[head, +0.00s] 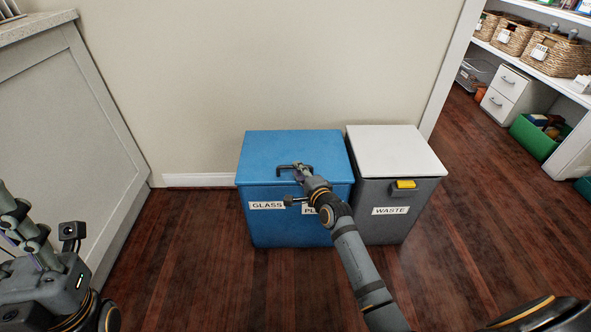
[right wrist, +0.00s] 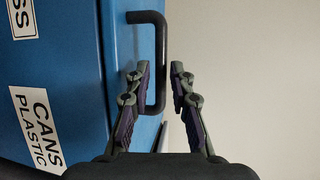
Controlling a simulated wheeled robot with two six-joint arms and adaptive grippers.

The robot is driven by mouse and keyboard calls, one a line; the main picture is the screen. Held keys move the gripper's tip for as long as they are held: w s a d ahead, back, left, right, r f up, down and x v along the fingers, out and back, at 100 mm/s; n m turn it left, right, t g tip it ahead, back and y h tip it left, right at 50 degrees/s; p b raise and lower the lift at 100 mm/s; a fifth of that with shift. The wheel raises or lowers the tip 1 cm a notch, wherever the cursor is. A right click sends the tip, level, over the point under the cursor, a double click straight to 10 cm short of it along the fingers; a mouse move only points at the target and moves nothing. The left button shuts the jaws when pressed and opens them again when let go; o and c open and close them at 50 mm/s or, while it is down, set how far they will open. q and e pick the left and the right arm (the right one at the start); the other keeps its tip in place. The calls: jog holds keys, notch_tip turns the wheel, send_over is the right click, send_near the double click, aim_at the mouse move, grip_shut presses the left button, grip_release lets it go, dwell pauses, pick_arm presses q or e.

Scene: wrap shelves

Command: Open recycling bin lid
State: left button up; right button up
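The blue recycling bin (head: 262,220) stands on the floor against the wall, with GLASS and CANS PLASTIC labels on its front. Its blue lid (head: 290,146) is closed. A dark bar handle (head: 284,168) is fixed near the lid's front edge; it also shows in the right wrist view (right wrist: 161,58). My right gripper (head: 299,168) is at the handle. In the right wrist view its two fingers (right wrist: 161,84) are apart, one on each side of the handle bar, with gaps visible. My left gripper (head: 22,232) is at the lower left, away from the bin; its finger opening is unclear.
A grey WASTE bin (head: 375,225) with a white lid and yellow latch stands close against the blue bin's right side. A light cabinet (head: 70,130) is at the left. Shelves with baskets and a green crate (head: 535,138) are at the right. Floor before the bins is clear.

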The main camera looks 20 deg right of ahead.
jog(key=shift+b+x, duration=0.65)
jog(key=shift+x, duration=0.75)
grip_shut()
